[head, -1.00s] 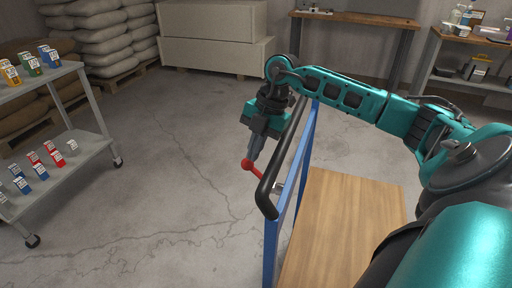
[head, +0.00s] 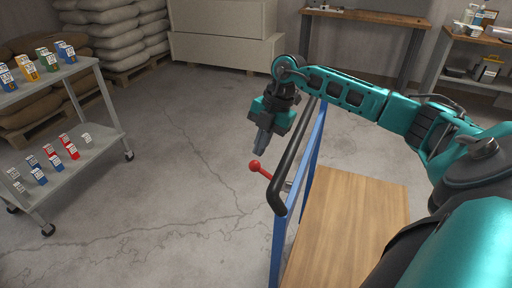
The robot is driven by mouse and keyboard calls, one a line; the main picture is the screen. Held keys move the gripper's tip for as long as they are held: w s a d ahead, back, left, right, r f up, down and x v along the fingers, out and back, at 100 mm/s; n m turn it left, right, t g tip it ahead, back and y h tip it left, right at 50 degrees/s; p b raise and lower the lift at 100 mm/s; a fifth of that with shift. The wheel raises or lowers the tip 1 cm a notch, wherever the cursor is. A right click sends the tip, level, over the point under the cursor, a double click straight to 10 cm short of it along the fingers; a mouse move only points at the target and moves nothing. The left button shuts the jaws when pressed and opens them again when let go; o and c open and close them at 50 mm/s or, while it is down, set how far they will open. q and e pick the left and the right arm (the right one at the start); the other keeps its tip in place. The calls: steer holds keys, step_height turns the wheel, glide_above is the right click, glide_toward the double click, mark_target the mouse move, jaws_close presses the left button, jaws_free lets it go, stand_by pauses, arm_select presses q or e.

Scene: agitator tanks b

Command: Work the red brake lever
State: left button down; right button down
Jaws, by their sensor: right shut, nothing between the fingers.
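The red brake lever (head: 260,169) has a round red knob and a short red rod, and sticks out to the left of the black handle bar (head: 287,165) of a cart. My right gripper (head: 261,152) is shut and empty. Its fingertips point down just above and beyond the red knob in the picture, and a small gap seems to show between them. The lever's far end is hidden behind the handle bar. My left gripper is not in the head view.
The cart has a blue frame (head: 277,245) and a wooden deck (head: 345,230). A grey shelf trolley (head: 85,160) with several small boxes stands at the left. Sacks, pale crates (head: 225,50) and workbenches line the back. The concrete floor between is clear.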

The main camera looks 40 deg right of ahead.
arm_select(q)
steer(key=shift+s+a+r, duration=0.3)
arm_select(e)
steer(key=w+a+v, duration=0.1)
steer(key=v, duration=0.9)
steer(key=shift+w+r, duration=0.2)
steer(key=shift+r, duration=0.35)
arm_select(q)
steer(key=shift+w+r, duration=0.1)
arm_select(e)
steer(key=shift+s, duration=0.1)
